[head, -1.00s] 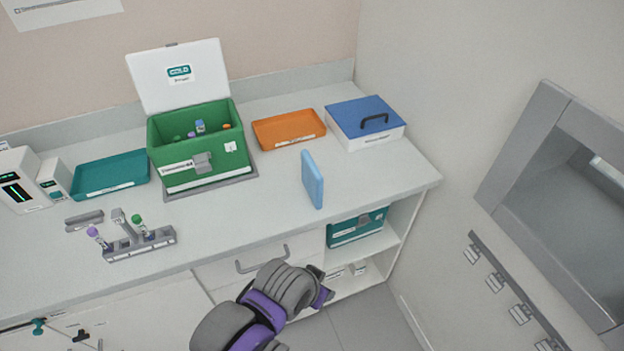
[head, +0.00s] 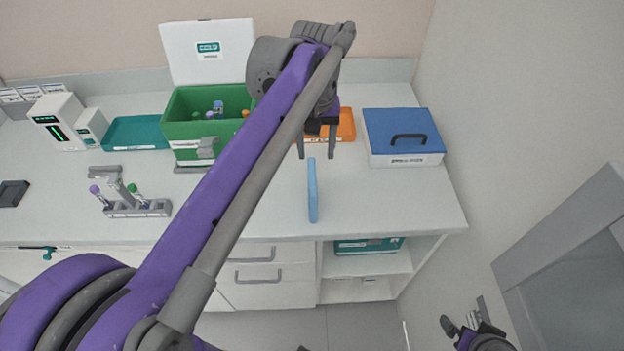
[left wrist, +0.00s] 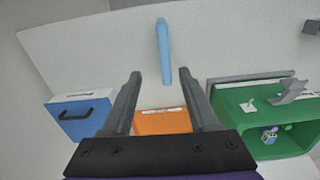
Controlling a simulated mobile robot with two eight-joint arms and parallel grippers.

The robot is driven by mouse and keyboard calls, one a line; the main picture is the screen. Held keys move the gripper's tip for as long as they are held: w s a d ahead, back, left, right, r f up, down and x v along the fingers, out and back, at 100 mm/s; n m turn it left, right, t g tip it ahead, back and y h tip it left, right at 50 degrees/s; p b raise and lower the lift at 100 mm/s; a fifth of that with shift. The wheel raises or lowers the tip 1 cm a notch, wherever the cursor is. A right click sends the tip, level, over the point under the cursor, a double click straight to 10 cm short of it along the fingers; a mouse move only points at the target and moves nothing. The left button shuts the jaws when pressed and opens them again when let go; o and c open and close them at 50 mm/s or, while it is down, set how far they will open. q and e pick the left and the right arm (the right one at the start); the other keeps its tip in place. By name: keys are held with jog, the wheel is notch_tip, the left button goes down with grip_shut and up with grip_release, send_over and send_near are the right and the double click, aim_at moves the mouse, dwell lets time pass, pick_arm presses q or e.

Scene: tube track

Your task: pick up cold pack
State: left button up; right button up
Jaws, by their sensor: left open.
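The cold pack (head: 312,190) is a thin light-blue slab standing on edge on the counter, right of the green box. My left gripper (head: 316,157) is open and empty, with its fingers pointing down just behind the cold pack's far end. In the left wrist view the cold pack (left wrist: 163,52) lies beyond the two spread fingertips (left wrist: 158,72), roughly in line with the gap between them. Part of my right gripper (head: 470,328) shows at the lower right, away from the counter; its jaws are not clear.
An open green box (head: 185,103) stands left, partly hidden by my left arm. An orange tray (head: 346,125) lies behind the gripper, and a blue-lidded box (head: 403,130) stands right. A tube rack (head: 140,208) stands on the left. The counter (head: 400,205) around the pack is clear.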

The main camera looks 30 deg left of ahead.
aim_at(312, 175)
pick_arm(q)
jog(key=shift+w+a+r, duration=0.1)
jog(key=shift+w+a, duration=0.1)
jog(key=shift+a, duration=0.05)
jog(key=shift+s+a+f, duration=0.1)
jog(key=shift+a+f, duration=0.05)
jog(key=shift+f, duration=0.15)
jog(key=f, duration=0.3)
jog(key=shift+s+a+f, duration=0.1)
jog(key=shift+s+f, duration=0.15)
jog(key=shift+f, duration=0.15)
jog(key=shift+w+f, duration=0.15)
jog(key=shift+f, duration=2.9)
grip_shut()
